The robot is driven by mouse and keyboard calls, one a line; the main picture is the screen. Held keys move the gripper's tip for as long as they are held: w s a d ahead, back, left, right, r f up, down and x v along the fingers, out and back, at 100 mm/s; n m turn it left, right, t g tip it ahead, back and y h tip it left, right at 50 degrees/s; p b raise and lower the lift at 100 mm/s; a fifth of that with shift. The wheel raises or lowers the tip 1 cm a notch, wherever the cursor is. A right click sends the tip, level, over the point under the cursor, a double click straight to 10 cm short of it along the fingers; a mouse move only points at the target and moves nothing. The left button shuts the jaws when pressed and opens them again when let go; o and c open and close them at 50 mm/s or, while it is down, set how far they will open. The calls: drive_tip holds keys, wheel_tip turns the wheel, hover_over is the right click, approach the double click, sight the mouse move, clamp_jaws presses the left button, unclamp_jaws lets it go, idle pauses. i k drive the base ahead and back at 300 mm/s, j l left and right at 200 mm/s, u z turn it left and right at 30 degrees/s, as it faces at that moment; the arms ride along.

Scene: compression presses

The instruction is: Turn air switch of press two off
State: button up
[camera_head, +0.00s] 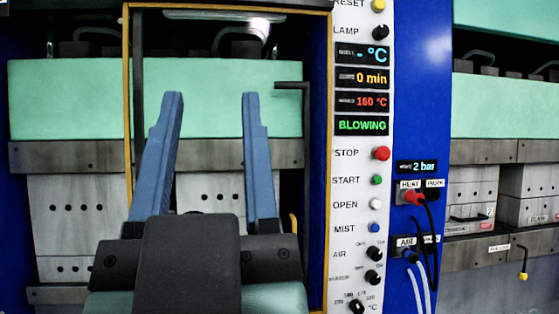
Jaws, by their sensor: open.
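The AIR switch (373,254) is a small black rotary knob low on the white control panel (346,205), beside the printed word AIR. Small lettering sits above it, too small to read, and I cannot tell which way the knob points. A green display (362,125) on the panel reads BLOWING. My gripper (211,97) is open and empty, its two blue fingers pointing up in front of the press, left of the panel and apart from the switch. No press number shows on the panel.
Another black knob (372,277) sits just below, and a blue MIST button (375,228) just above. A red STOP button (381,153) is higher. Cables (423,260) hang from sockets on the blue column to the right. A yellow-edged frame (127,100) surrounds the press opening.

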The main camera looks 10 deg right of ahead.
sight(374, 253)
drive_tip(key=i+l, duration=0.95)
drive_tip(key=i, duration=0.15)
drive_tip(key=k+z, duration=0.05)
